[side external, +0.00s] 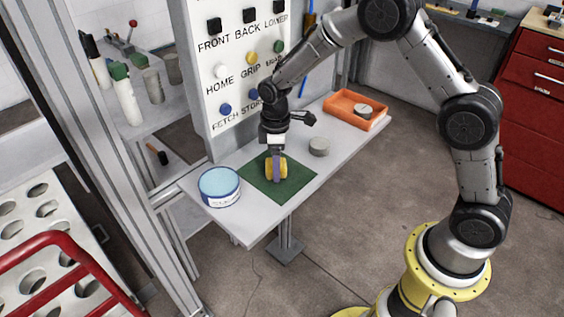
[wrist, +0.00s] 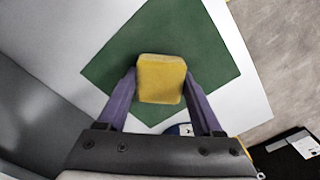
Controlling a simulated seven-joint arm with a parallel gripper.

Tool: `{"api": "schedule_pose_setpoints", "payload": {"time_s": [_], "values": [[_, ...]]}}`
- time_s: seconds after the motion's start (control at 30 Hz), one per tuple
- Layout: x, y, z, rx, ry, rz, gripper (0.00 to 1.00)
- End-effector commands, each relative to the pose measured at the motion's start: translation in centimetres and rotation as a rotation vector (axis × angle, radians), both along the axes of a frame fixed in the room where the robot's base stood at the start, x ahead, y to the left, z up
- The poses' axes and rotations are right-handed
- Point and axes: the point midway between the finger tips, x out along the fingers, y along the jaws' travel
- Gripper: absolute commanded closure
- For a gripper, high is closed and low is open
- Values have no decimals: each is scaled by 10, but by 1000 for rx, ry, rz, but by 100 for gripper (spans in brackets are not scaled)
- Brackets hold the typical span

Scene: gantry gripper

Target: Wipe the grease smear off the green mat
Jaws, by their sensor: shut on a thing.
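A green mat (side external: 292,187) lies on the white table; it also fills much of the wrist view (wrist: 205,50). My gripper (side external: 276,168) points down over the mat. Its two purple fingers are shut on a yellow sponge-like block (wrist: 161,78), which also shows in the side view (side external: 268,170). The block is on or just above the mat; I cannot tell if it touches. I see no grease smear on the visible mat; the part under the block and gripper is hidden.
An orange tray (side external: 343,112) with a round grey piece sits at the table's far end. A white button panel (side external: 236,62) rises along the back edge.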

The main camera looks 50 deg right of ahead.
Motion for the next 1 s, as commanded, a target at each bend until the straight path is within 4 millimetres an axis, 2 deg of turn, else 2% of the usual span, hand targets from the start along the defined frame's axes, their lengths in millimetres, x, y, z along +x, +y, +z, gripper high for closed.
{"api": "schedule_pose_setpoints", "payload": {"time_s": [0.57,0.73,1.0], "values": [[-2,54,-1,1,4,1,85],[17,52,-1,1,2,-2,85],[16,26,-1,0,3,-3,85]]}}
